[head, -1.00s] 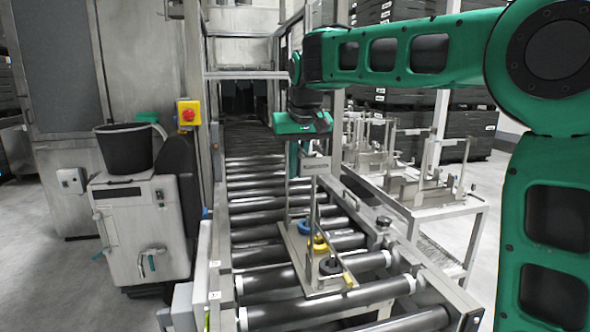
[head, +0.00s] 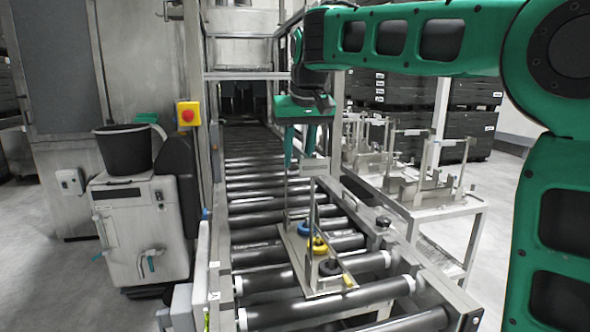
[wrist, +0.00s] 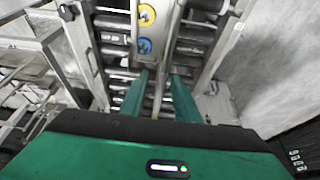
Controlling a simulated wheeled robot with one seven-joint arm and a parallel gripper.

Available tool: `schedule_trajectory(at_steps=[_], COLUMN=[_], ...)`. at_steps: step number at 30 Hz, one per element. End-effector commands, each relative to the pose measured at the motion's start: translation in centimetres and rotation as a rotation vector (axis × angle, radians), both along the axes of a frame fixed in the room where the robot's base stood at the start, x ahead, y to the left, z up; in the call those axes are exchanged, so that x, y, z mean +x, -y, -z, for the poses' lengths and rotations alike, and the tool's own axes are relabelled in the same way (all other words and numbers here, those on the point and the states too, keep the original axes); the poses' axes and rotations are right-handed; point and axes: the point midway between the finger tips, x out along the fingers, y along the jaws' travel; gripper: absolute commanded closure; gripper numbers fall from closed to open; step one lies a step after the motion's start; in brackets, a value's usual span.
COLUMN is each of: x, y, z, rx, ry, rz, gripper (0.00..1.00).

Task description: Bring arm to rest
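My gripper (head: 300,165) hangs from my green arm over the roller conveyor, fingers pointing down. In the wrist view its two green fingers (wrist: 160,75) stand apart with nothing gripped between them. Below stands a metal carrier (head: 300,268) with an upright handle frame. It holds a blue ring (head: 304,227), a yellow ring (head: 318,244) and a black ring (head: 330,266). The fingers are near the top of the handle; whether they touch it I cannot tell. The wrist view also shows the blue ring (wrist: 145,46) and yellow ring (wrist: 147,14).
The roller conveyor (head: 262,255) runs back into a dark tunnel opening. A side table (head: 450,212) with more metal carriers stands on the right. A white cabinet (head: 125,240) with a black bucket (head: 123,150) stands left, near a red-and-yellow stop button (head: 188,114). Black crates stack behind.

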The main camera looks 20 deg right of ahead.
Motion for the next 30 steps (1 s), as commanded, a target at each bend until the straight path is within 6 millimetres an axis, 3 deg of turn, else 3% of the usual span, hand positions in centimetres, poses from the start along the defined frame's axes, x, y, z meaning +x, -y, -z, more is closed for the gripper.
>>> schedule_trajectory(at_steps=[6, 14, 19, 26, 30], x=[-1.5, -2.3, -2.7, -8.1, -13.3], y=[-0.1, 0.2, 3.0, 11.1, 16.1], z=[-3.7, -5.8, -6.7, -0.3, 4.6], rx=[0.003, 0.001, -0.01, -0.039, -0.039], ry=[0.003, 0.008, 0.07, -0.033, -0.108], rz=[-0.001, 0.003, 0.047, 0.167, 0.254], gripper=[0.71, 0.71, 0.71, 0.71, 0.71])
